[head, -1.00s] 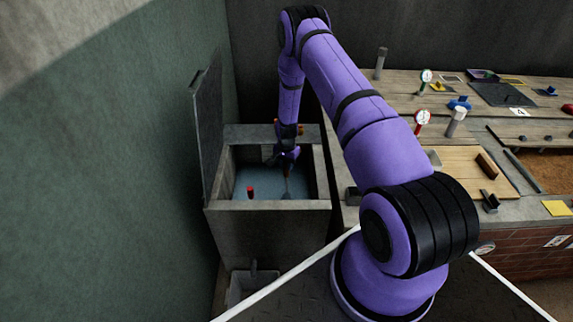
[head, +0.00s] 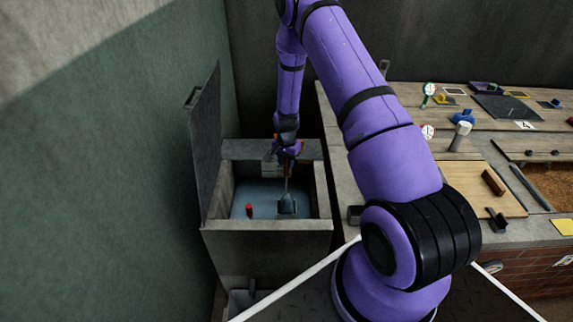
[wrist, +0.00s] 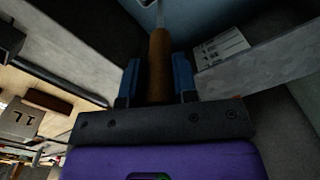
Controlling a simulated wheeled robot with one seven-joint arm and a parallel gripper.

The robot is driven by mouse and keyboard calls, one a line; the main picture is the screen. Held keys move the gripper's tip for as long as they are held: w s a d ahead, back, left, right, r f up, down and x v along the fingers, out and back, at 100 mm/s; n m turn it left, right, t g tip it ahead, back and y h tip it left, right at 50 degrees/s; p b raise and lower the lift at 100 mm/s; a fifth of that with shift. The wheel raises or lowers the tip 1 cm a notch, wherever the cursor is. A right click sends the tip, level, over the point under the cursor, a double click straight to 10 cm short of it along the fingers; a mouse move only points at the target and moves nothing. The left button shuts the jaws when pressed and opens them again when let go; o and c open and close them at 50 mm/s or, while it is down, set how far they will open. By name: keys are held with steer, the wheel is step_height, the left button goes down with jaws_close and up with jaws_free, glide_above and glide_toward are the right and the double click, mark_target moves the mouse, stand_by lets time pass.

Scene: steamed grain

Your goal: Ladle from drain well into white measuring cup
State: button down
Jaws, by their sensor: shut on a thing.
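My gripper (head: 287,153) is over the drain well (head: 265,226), a concrete box with bluish water inside. In the wrist view my gripper (wrist: 157,75) is shut on the brown wooden handle of the ladle (wrist: 160,48). In the head view the ladle (head: 287,205) hangs down from my gripper, its grey bowl low in the well; I cannot tell whether it is clear of the water or holds any. A pale, marked thing (wrist: 222,46) shows beside the handle in the wrist view; I cannot tell whether it is the white measuring cup.
A red float (head: 249,210) is in the well, left of the ladle. A raised dark lid (head: 207,145) stands at the well's left side, near the green wall. A workbench with gauges and a wooden board (head: 475,190) lies to the right. A grey bin (head: 240,302) stands below in front.

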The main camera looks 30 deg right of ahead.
step_height(320, 180, up, 22)
stand_by(2.7)
steer(key=shift+r, duration=0.1)
steer(key=shift+s, duration=0.1)
